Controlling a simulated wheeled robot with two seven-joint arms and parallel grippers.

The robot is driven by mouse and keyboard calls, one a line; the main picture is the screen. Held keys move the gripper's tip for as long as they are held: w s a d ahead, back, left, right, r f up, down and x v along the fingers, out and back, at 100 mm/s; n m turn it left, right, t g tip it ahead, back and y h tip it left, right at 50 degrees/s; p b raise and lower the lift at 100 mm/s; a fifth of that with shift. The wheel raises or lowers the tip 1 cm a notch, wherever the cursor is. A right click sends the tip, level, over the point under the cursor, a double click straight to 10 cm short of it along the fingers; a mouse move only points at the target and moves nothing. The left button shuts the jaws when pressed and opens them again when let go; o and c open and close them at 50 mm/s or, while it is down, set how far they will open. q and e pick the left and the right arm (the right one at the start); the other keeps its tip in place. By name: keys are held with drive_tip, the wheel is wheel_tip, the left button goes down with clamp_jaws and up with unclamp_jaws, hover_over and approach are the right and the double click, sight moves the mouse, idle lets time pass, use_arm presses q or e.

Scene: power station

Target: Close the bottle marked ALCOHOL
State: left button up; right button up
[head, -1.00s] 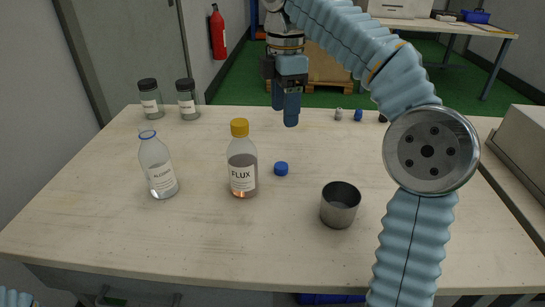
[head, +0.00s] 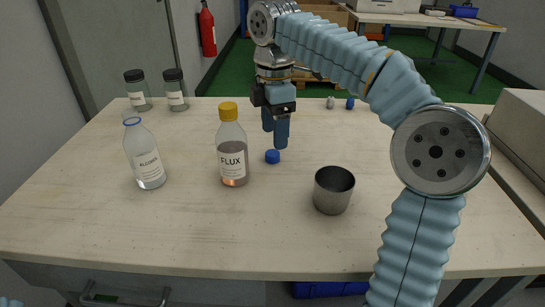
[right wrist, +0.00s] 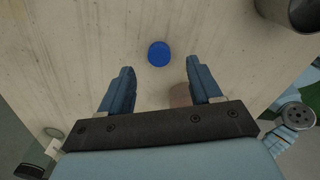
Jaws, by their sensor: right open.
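The ALCOHOL bottle (head: 145,160) is clear glass with a blue ring at its neck. It stands upright and uncapped on the left of the table. A blue cap (head: 272,157) lies on the table to the right of the FLUX bottle; it also shows in the right wrist view (right wrist: 158,53), just beyond and between the fingertips. My right gripper (head: 275,139) is open and empty, pointing down above and slightly behind the cap. Its two fingers stand apart in the right wrist view (right wrist: 160,70). My left gripper is out of view.
The FLUX bottle (head: 232,150) with a yellow cap stands between the ALCOHOL bottle and the blue cap. A metal cup (head: 333,190) stands front right. Two dark-lidded jars (head: 138,90) (head: 175,90) and small items (head: 350,103) are at the back. The front is clear.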

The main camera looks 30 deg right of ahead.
sight(273, 153)
wheel_tip(273, 153, down, 5)
drive_tip(key=shift+w+a+f+b, duration=0.1)
drive_tip(key=shift+a+b, duration=0.05)
drive_tip(key=shift+b, duration=0.55)
drive_tip(key=c, duration=1.1)
